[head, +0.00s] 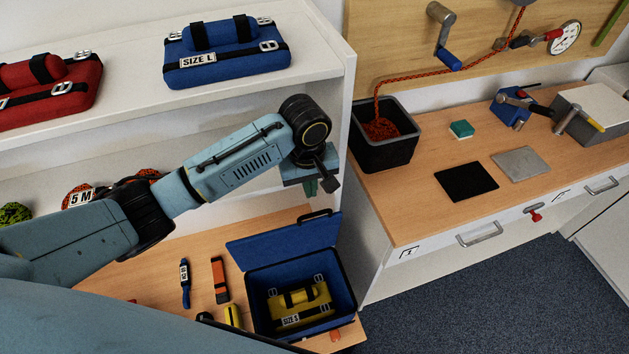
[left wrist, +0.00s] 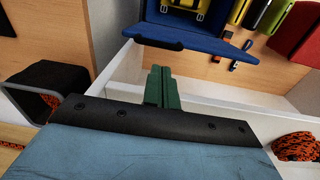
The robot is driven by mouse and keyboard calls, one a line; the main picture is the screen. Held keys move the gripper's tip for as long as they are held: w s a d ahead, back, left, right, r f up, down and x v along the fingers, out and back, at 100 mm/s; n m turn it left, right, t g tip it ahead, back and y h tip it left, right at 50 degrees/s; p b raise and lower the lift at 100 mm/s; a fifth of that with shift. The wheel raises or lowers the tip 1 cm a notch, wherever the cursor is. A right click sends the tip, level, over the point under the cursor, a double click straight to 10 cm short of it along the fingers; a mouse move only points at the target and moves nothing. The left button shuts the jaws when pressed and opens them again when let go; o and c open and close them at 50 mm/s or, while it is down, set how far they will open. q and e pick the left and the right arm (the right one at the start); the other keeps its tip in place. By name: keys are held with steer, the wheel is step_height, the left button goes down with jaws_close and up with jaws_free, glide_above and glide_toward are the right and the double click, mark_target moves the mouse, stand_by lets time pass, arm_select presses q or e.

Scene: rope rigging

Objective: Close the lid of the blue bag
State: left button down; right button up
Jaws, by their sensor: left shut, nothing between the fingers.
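The blue bag (head: 258,310) stands open on the low wooden surface. Its lid (head: 285,241) is swung up and back, with a dark handle (head: 315,216) on its far edge. A yellow bag marked SIZE S (head: 300,304) lies inside. My left gripper (head: 311,188) is above the lid, apart from it, with its green fingers pointing down. In the left wrist view the fingers (left wrist: 162,88) are together and empty, and the lid (left wrist: 205,43) with its handle (left wrist: 155,43) shows beyond them. My right gripper is not in view.
A white shelf (head: 315,68) holding a blue SIZE L bag (head: 225,67) and a red bag (head: 60,90) is above and behind. A workbench (head: 420,215) with a black rope bin (head: 385,155) stands at the right. Small tools lie left of the blue bag.

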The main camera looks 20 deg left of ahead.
arm_select(q)
step_height(320, 180, down, 7)
steer(key=shift+w+a+n+y, duration=0.3)
steer(key=shift+w+a, duration=0.05)
steer(key=shift+w, duration=0.1)
stand_by(0.3)
steer(key=shift+f, duration=0.15)
